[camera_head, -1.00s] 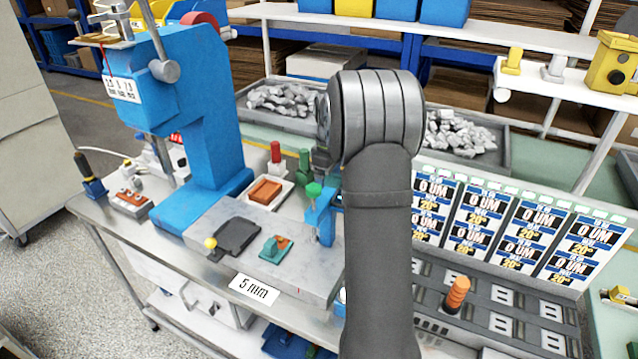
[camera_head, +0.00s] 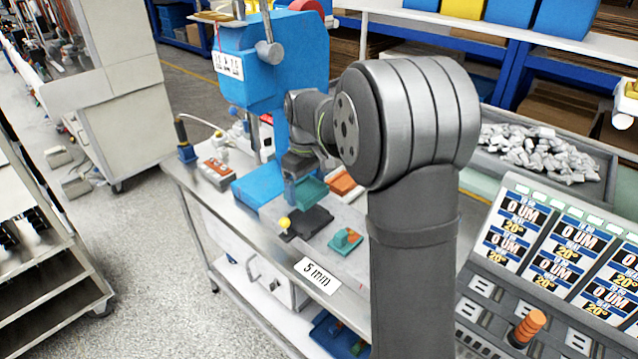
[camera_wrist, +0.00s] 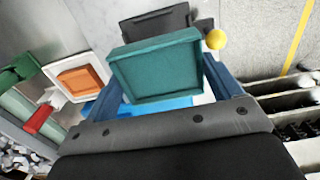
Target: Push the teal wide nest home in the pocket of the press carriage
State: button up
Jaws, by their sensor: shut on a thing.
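The teal wide nest (camera_wrist: 157,72) is a shallow rectangular tray with raised rims. My gripper (camera_wrist: 160,76) is shut on it, with blue fingers along its left and right sides. In the head view the nest (camera_head: 311,191) hangs tilted above the bench, below my gripper (camera_head: 302,186). The press carriage (camera_head: 308,223) is a dark grey plate with a yellow ball knob (camera_head: 284,222), lying just below the held nest. In the wrist view the carriage (camera_wrist: 155,24) shows beyond the nest. The nest appears apart from it; the pocket's inside is not clear.
The blue press (camera_head: 268,75) stands behind the carriage. A smaller teal nest with an orange part (camera_head: 345,240) lies to its right. An orange piece in a white tray (camera_wrist: 79,80) sits left in the wrist view. A control panel (camera_head: 545,255) stands at right.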

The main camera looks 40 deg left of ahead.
send_over(308, 219)
jog(key=shift+f, duration=2.9)
jog(key=shift+f, duration=0.9)
jog(key=o, duration=1.1)
jog(key=shift+c, duration=0.2)
jog(key=shift+s, duration=0.1)
notch_tip(308, 219, up, 17)
jog(key=shift+r, duration=0.2)
notch_tip(308, 219, down, 15)
jog(key=shift+f, duration=0.1)
